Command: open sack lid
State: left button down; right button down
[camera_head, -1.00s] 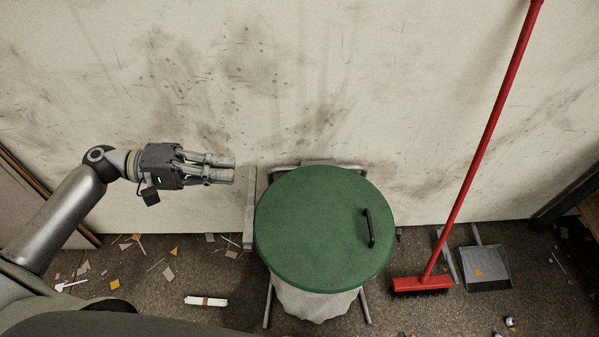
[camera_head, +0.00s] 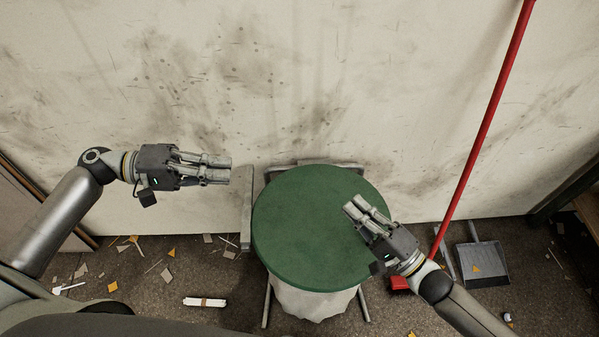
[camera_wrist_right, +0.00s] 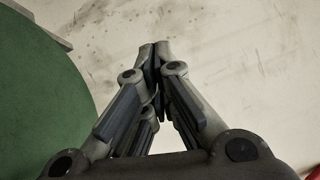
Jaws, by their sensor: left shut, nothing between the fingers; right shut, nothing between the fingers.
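The round green sack lid (camera_head: 300,235) lies flat and closed on the sack stand, with the pale sack (camera_head: 312,302) hanging below it. My right gripper (camera_head: 356,202) is shut and empty over the lid's right part in the head view. It hides the lid's black handle. In the right wrist view the shut fingers (camera_wrist_right: 156,50) point at the wall, with the green lid (camera_wrist_right: 40,100) at the left. My left gripper (camera_head: 230,168) is shut and empty, left of the lid and near the wall, apart from it.
A red broom (camera_head: 482,130) leans on the wall at the right, its head partly behind my right arm. A grey dustpan (camera_head: 482,264) lies beside it. A white roll (camera_head: 205,302) and scraps litter the floor. The stained wall (camera_head: 300,80) is close behind the stand.

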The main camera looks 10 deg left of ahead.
jog(key=w+a+r, duration=0.1)
jog(key=a+r, duration=0.2)
jog(key=a, duration=0.3)
jog(key=w+a+r+y, duration=0.1)
jog(key=a+r, duration=0.1)
jog(key=a, duration=0.5)
jog(key=shift+a+r+m+g, duration=0.15)
jog(key=shift+r+m+g, duration=0.15)
jog(key=shift+r+m, duration=0.1)
jog(key=shift+w, duration=0.15)
pick_arm(q)
jog(key=c, duration=2.1)
grip_release()
jog(key=o, duration=0.6)
